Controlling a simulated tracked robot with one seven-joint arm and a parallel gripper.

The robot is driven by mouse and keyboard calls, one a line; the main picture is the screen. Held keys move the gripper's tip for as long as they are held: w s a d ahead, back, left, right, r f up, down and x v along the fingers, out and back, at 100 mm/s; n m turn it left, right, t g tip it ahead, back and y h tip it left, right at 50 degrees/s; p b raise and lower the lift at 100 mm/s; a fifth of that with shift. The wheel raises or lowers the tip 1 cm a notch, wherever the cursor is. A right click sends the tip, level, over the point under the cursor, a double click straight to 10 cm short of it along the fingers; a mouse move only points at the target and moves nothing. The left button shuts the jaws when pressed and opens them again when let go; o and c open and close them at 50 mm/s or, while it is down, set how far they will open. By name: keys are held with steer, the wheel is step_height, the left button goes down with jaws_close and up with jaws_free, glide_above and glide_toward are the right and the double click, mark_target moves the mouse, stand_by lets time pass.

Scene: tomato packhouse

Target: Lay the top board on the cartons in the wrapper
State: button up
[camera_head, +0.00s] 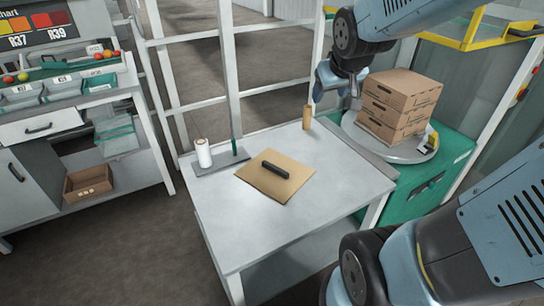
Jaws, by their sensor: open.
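The top board (258,182), a flat tan sheet with a black handle (275,169) on it, lies on the grey table (270,225). The cartons (398,100) are stacked in brown layers on the round grey turntable (365,142) of the green wrapper (455,165), at the right. My gripper (324,92) is open and empty, above the table's far right corner. It is left of the cartons and up and right of the board, apart from both. Its fingertips are small and partly hidden by my wrist.
A tan cardboard tube (307,117) stands upright on the table below my gripper. A white roll (203,153) stands on a grey plate at the table's left corner. Yellow-topped guard frames (470,28) surround the wrapper. The table's front half is clear.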

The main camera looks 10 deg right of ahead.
steer(key=w+d+f+n+t, duration=0.1)
steer(key=w+d+f+n, duration=0.1)
steer(key=w+f, duration=0.8)
steer(key=n+t+y, duration=0.2)
steer(key=n+y, duration=0.1)
steer(key=n, duration=0.1)
glide_toward(277, 168)
steer(key=d+r, duration=0.6)
steer(key=r, duration=0.4)
steer(key=s+a+f+n+t+y, duration=0.1)
steer(key=s+a+f+y, duration=0.2)
steer(key=f, duration=0.7)
steer(key=x, duration=1.2)
steer(key=shift+w, duration=0.2)
jaws_close()
